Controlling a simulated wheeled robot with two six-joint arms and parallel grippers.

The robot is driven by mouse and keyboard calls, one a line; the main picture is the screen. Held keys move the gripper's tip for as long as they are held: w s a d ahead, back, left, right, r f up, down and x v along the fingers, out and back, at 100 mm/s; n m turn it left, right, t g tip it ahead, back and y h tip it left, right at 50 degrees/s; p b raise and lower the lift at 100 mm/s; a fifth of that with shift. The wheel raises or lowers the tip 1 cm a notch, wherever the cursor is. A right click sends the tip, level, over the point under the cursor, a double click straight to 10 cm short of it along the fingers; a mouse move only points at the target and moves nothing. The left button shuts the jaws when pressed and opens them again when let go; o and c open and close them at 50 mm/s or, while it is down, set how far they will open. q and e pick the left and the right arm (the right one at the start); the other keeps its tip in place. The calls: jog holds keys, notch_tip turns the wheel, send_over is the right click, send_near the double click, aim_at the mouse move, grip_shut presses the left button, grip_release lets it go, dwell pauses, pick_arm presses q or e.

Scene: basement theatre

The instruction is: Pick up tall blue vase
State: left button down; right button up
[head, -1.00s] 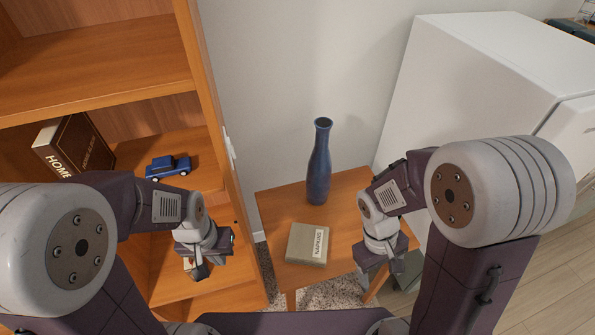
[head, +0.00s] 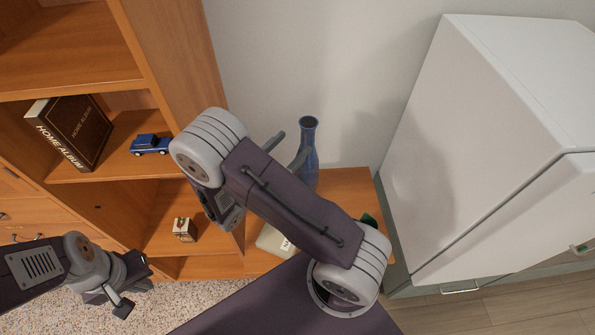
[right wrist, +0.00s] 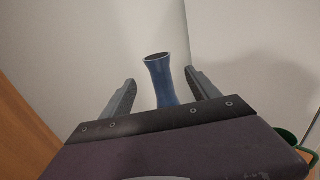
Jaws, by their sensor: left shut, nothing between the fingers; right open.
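The tall blue vase (head: 310,135) stands upright at the back of the small wooden table (head: 345,185), its lower part partly hidden by my right arm. My left gripper (head: 122,303) is shut and empty, low at the left over the carpet.
A wooden bookcase (head: 180,60) stands left, holding a HOME ALBUM book (head: 75,130), a blue toy car (head: 150,144) and a small box (head: 184,229). A napkins box (head: 272,242) and a green object (head: 369,219) are partly hidden by my arm. A white fridge (head: 480,140) stands right.

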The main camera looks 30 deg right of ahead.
aim_at(303, 132)
jog(key=x, duration=0.3)
jog(key=shift+p, duration=0.3)
jog(key=shift+d, duration=0.45)
jog(key=p+x, duration=0.1)
jog(key=x, duration=0.3)
jog(key=shift+w+d+p, duration=0.25)
jog(key=shift+w+p, duration=0.1)
jog(key=shift+w+d+f, duration=0.1)
jog(key=shift+d, duration=0.05)
jog(key=c, duration=0.7)
grip_shut()
